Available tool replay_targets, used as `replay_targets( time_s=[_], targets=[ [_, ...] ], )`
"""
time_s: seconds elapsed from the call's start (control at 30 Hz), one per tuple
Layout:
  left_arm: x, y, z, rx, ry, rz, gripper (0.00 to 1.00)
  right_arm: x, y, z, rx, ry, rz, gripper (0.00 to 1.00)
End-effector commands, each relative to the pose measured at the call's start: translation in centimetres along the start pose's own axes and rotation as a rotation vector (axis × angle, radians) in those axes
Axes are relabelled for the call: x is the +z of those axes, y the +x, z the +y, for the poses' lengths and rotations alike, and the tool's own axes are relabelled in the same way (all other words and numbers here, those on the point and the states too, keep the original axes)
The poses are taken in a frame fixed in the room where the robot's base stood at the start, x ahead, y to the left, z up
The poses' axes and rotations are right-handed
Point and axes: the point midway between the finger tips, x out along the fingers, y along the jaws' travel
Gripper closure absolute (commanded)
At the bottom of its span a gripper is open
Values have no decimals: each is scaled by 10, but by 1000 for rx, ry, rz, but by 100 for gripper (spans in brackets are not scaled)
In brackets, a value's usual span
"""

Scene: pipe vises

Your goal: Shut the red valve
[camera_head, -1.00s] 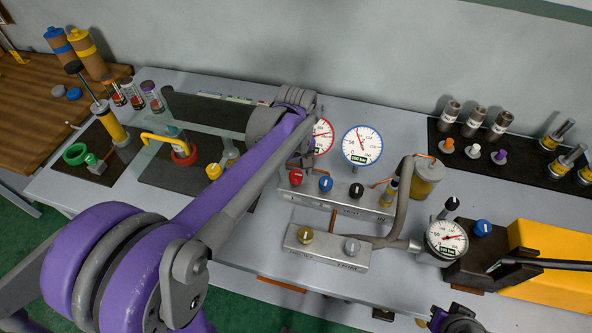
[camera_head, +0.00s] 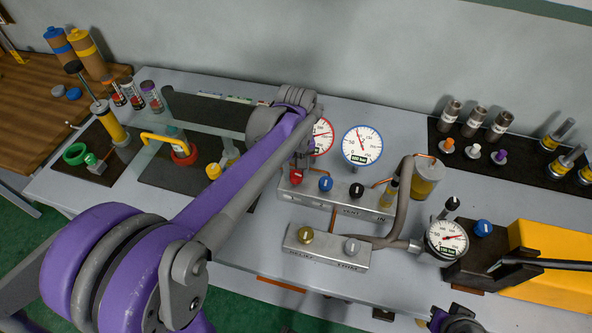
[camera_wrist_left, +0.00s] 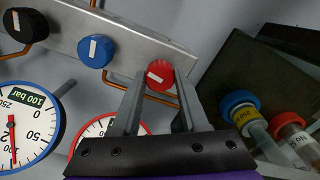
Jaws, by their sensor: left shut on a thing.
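The red valve knob (camera_head: 296,180) sits at the left end of the rear metal manifold block (camera_head: 340,203), partly hidden by my left gripper (camera_head: 299,171). In the left wrist view the red knob (camera_wrist_left: 159,74) has a pale mark on its top and lies between the two fingertips of my left gripper (camera_wrist_left: 160,86). The gripper is shut on the knob from above. The red-rimmed gauge (camera_head: 322,136) stands behind it, partly covered by the arm. My right gripper's fingers do not show.
A blue knob (camera_head: 326,184) and a black knob (camera_head: 356,190) sit right of the red one on the same block. A blue-rimmed gauge (camera_head: 362,145) stands behind. A front block (camera_head: 327,247) carries a brass and a grey knob. Hoses run at the right.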

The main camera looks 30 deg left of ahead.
Motion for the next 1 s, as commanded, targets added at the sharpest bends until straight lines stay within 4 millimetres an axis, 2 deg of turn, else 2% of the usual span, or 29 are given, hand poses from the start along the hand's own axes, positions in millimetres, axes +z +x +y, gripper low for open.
replay_targets(
  time_s=[1.0],
  targets=[
    [0,0,0,0,944,0,100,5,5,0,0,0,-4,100]
  ],
)
